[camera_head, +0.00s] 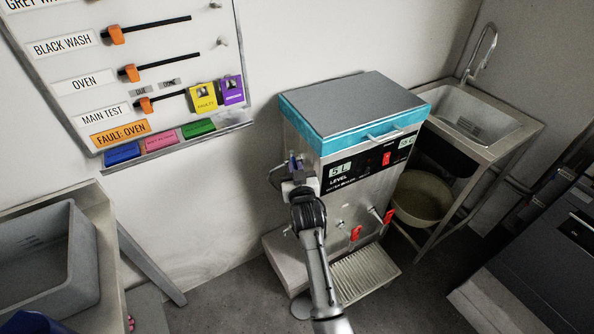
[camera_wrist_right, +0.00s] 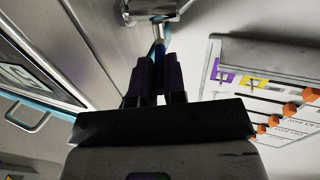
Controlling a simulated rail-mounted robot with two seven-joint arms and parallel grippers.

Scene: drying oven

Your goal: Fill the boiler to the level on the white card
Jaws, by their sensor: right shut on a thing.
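The boiler (camera_head: 328,142) is a steel box with a blue-edged grey lid, standing at the centre of the head view. A pale card (camera_head: 340,170) marked "5 L" is on its front above the word LEVEL; its smaller print is unreadable. My right gripper (camera_head: 294,166) is at the boiler's left side, shut on a small blue-handled valve (camera_wrist_right: 160,36) by a metal fitting. In the right wrist view, the dark fingers (camera_wrist_right: 160,68) close around its blue stem. My arm hides part of the boiler front, and I cannot make out a water level. My left gripper is out of view.
Two red-handled taps (camera_head: 355,233) stick out of the boiler front above a ribbed drip tray (camera_head: 364,272). A sink (camera_head: 470,112) stands at right with a bowl (camera_head: 422,196) underneath. A wall board (camera_head: 150,65) with orange sliders hangs at left, above a grey basin (camera_head: 50,262).

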